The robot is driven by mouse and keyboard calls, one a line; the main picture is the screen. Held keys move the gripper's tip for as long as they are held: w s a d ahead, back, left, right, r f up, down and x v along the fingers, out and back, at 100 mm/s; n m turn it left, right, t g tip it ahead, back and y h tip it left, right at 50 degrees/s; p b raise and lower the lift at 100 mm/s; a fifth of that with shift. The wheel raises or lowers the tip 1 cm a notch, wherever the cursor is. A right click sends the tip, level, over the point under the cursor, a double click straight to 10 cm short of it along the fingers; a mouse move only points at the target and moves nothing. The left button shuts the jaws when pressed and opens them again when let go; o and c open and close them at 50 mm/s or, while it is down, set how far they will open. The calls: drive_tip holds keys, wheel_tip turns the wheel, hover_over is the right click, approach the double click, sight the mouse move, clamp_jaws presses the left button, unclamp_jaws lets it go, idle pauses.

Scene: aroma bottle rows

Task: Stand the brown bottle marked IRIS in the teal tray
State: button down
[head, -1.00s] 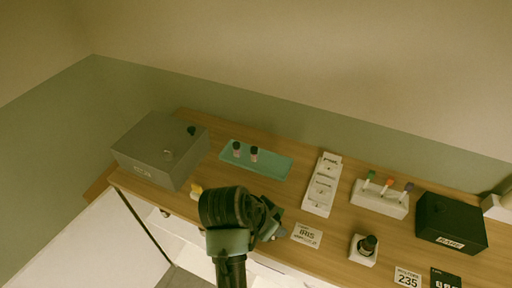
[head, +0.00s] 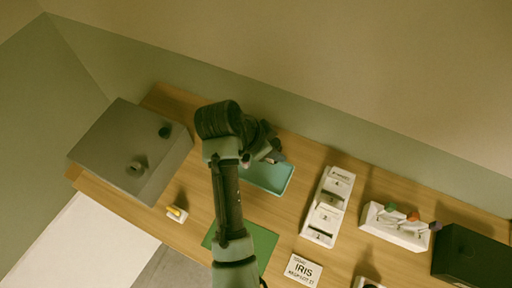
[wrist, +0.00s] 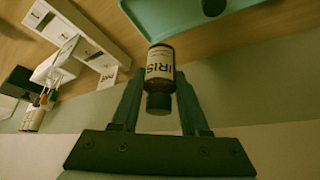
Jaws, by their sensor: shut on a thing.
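The brown bottle marked IRIS (wrist: 160,64) is between the fingers of my gripper (wrist: 157,100) in the wrist view. Its dark cap points back toward the gripper's palm and its base points away. My gripper (head: 264,147) is shut on it. In the head view my gripper is over or beside the back part of the teal tray (head: 270,182); its height above the tray is unclear. The tray also shows at the top of the wrist view (wrist: 175,22), apart from the bottle in the picture, with a dark round cap in it. My arm hides much of the tray.
A grey box (head: 130,150) stands left of the tray. A white numbered rack (head: 328,207) and a white holder with coloured-top items (head: 395,226) stand to the right. A green mat (head: 262,240) and an IRIS card (head: 303,269) lie in front. A black box (head: 472,257) is far right.

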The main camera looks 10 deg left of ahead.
drive_tip(key=f, duration=0.3)
drive_tip(key=f+p, duration=0.1)
drive_tip(key=shift+s+f, duration=0.15)
drive_tip(key=shift+s, duration=0.15)
drive_tip(key=shift+w+f+p, duration=0.1)
drive_tip(key=shift+f+p, duration=0.25)
drive_tip(key=shift+f, duration=2.15)
drive_tip(key=shift+f, duration=0.1)
drive_tip(key=shift+f, duration=0.15)
drive_tip(key=shift+c, duration=2)
unclamp_jaws()
drive_tip(key=shift+r, duration=0.25)
